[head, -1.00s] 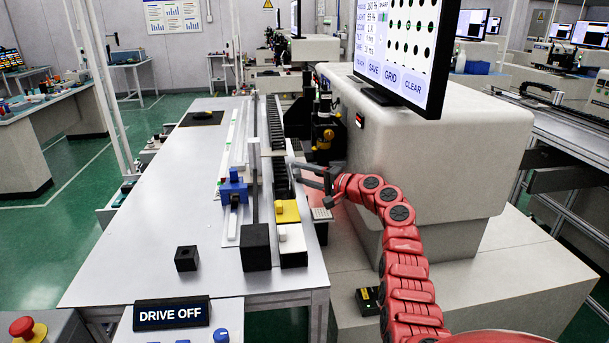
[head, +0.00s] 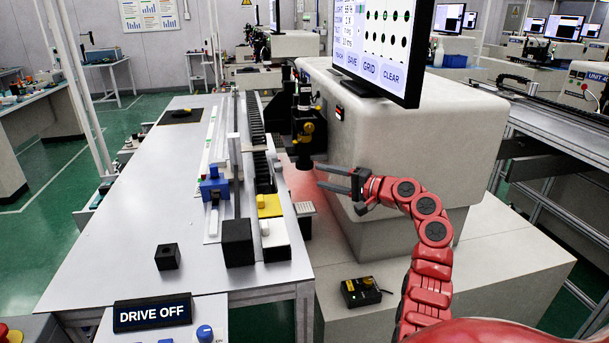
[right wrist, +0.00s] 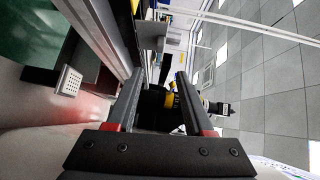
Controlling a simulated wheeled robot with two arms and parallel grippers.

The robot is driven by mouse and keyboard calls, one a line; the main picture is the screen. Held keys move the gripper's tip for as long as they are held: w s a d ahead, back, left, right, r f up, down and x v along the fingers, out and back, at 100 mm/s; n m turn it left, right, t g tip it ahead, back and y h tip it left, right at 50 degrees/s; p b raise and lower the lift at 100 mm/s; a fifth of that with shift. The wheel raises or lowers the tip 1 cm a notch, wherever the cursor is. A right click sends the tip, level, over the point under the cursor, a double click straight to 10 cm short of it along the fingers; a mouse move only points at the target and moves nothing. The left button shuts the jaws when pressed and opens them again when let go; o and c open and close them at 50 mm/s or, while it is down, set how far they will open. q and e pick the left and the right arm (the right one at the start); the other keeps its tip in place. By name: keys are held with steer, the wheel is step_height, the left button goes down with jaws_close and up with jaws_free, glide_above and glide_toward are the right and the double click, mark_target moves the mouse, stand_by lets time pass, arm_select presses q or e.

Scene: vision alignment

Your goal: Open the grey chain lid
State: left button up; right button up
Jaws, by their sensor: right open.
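A black cable chain (head: 255,120) runs lengthwise along the bench's right side. A thin grey plate (head: 262,149) lies across the chain's line; I cannot tell for certain whether it is the grey chain lid. More black chain links (head: 264,178) show in front of it. My right gripper (head: 319,176) is open and empty, to the right of the chain and clear of it, fingers pointing left. In the right wrist view its two fingers (right wrist: 160,82) stand apart with nothing gripped between them. My left gripper is not in view.
Yellow (head: 268,206) and white (head: 273,234) blocks and a black block (head: 237,243) stand at the chain's near end. A camera head (head: 303,128) and a large pale machine (head: 400,130) stand close behind my gripper. The left benchtop (head: 130,225) is mostly clear.

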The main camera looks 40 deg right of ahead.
steer(key=v, duration=0.4)
steer(key=shift+s, duration=0.1)
stand_by(0.5)
